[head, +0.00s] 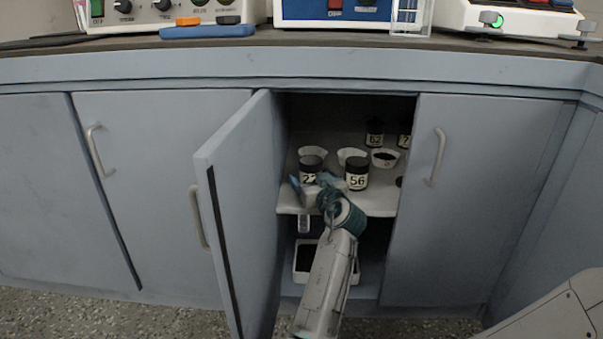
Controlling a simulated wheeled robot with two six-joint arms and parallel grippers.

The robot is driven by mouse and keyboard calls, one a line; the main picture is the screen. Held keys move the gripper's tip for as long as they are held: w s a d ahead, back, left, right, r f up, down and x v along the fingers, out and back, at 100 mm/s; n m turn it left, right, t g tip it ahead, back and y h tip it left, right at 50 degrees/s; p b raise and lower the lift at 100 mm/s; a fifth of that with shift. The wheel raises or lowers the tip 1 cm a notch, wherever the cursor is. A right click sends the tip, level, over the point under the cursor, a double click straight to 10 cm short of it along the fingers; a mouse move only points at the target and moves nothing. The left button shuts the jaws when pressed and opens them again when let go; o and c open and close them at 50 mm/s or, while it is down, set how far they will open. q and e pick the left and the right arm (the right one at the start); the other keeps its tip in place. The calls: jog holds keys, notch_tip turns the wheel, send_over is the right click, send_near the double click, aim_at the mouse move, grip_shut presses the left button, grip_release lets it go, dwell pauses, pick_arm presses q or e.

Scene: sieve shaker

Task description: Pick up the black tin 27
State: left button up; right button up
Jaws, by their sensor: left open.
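A black tin (310,165) with a pale label stands at the front left of the upper shelf in the open cabinet. Its label starts with 2; the second digit is hard to read, and its lower part is hidden by my gripper. My left gripper (312,183) is open at this tin, one finger toward each side of it; I cannot tell whether they touch it. Black tin 56 (357,174) stands just to the right, close to the gripper. My right gripper is out of view.
Black tin 62 (375,133) and another tin (405,136) stand at the back. The open door (235,215) bounds the left side, the closed door (470,200) the right. A white tray (303,262) sits below.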

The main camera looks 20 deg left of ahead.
pick_arm(q)
jog(key=shift+r, duration=0.15)
jog(key=c, duration=1.1)
